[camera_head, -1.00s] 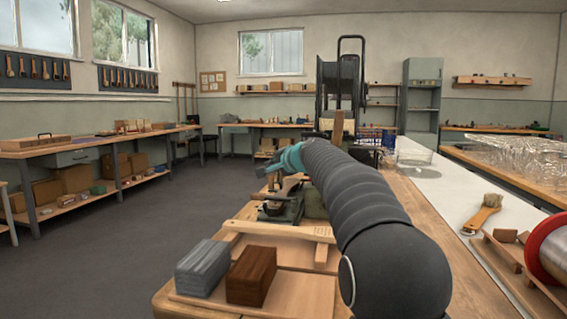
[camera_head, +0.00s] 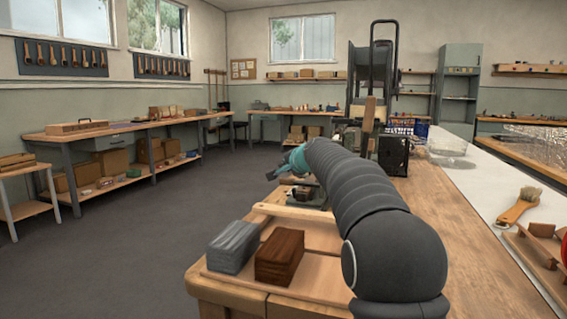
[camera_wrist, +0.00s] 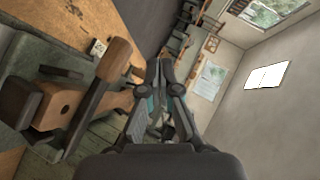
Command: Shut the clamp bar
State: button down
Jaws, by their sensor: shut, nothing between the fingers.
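My gripper (camera_head: 274,174) reaches out past the near wooden blocks, just left of and above the metal clamp fixture (camera_head: 312,196). In the wrist view its fingers (camera_wrist: 165,68) are together with nothing between them. The wrist view shows a brown wooden bar (camera_wrist: 98,92) with a dark edge, standing out from a grey-green metal body (camera_wrist: 25,100) and a wooden block (camera_wrist: 58,108). I take this bar for the clamp bar. It lies left of the fingers, apart from them. My arm hides part of the fixture in the head view.
A grey block (camera_head: 234,246) and a dark brown block (camera_head: 280,256) sit on a board at the bench's near end. A tall black reel stand (camera_head: 372,75) rises behind my arm. A brush (camera_head: 520,205) lies at right. The floor at left is clear.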

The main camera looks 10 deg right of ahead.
jog(key=shift+w+a+f+b, duration=0.15)
jog(key=shift+a+f+b, duration=0.05)
jog(key=shift+f, duration=0.4)
jog(key=shift+w+a+f+b, duration=0.1)
jog(key=shift+a+f+b, duration=0.05)
jog(key=shift+f, duration=0.45)
jog(key=shift+r, duration=0.1)
jog(key=s+a+r+p, duration=0.3)
jog(key=s+r, duration=0.3)
jog(key=r, duration=0.5)
jog(key=shift+a+p, duration=0.35)
jog(key=shift+p, duration=0.25)
jog(key=shift+s+d, duration=0.1)
